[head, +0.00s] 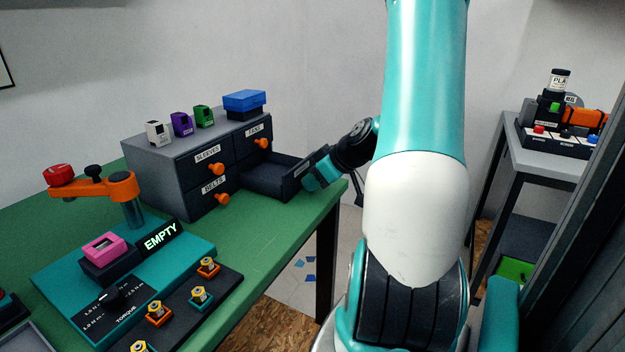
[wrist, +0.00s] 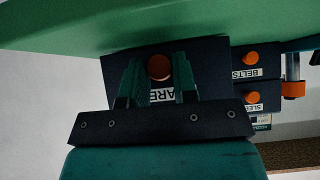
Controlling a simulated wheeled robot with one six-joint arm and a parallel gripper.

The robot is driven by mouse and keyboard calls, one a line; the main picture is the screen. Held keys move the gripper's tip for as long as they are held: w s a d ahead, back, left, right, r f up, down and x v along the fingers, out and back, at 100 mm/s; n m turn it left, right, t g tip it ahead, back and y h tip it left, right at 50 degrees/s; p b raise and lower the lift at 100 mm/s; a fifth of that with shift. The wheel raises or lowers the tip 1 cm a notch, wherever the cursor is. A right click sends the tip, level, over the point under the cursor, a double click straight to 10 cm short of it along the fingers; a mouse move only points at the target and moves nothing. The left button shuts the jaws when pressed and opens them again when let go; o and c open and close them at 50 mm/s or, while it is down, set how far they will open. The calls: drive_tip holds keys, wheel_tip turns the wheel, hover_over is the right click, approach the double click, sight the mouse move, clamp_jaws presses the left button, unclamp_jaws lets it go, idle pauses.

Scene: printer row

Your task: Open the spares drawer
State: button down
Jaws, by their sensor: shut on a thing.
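The spares drawer (head: 272,182) is the lower right drawer of a dark grey cabinet (head: 150,182). It stands pulled well out, and the part of its inside that I see is dark. My gripper (head: 314,180) is at the drawer's front, which it partly hides in the head view. In the wrist view, which looks upside down, my gripper (wrist: 159,82) is shut on the drawer's orange knob (wrist: 159,67). Part of the drawer's label (wrist: 162,95) shows between the fingers, reading "ARE".
The SLEEVES (head: 207,158), BELTS (head: 209,190) and FINE (head: 253,140) drawers are shut. Small coloured parts and a blue box (head: 244,99) sit on the cabinet. The green bench (head: 275,235) also holds a teal torque station (head: 60,270). A grey table (head: 545,163) stands at right.

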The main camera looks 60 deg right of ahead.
drive_tip(key=c, duration=0.9)
unclamp_jaws()
drive_tip(key=shift+w, duration=0.1)
drive_tip(key=p+v, duration=0.1)
drive_tip(key=v, duration=1.6)
drive_tip(key=shift+a+r, duration=0.1)
drive_tip(key=shift+r, duration=0.1)
drive_tip(key=w+a+r+n+g+y+p, duration=0.2)
drive_tip(key=w+a, duration=0.4)
drive_tip(key=a, duration=0.6)
drive_tip(key=w+a+r+n+g+y+p, duration=0.1)
drive_tip(key=w+a+r+g+y+p, duration=0.3)
drive_tip(key=a, duration=0.7)
drive_tip(key=s+a+n+g+h+p, duration=0.1)
drive_tip(key=s+a, duration=0.2)
drive_tip(key=a, duration=0.4)
drive_tip(key=s+a+r+n+g+p, duration=0.1)
drive_tip(key=s+a, duration=0.3)
drive_tip(key=a, duration=0.2)
drive_tip(key=s+a+r+n+g+h+p, duration=0.1)
drive_tip(key=s+a, duration=0.2)
drive_tip(key=a, duration=0.4)
drive_tip(key=shift+s+a+r+h, duration=0.15)
drive_tip(key=shift+a+r+h, duration=0.05)
drive_tip(key=shift+a+h, duration=0.1)
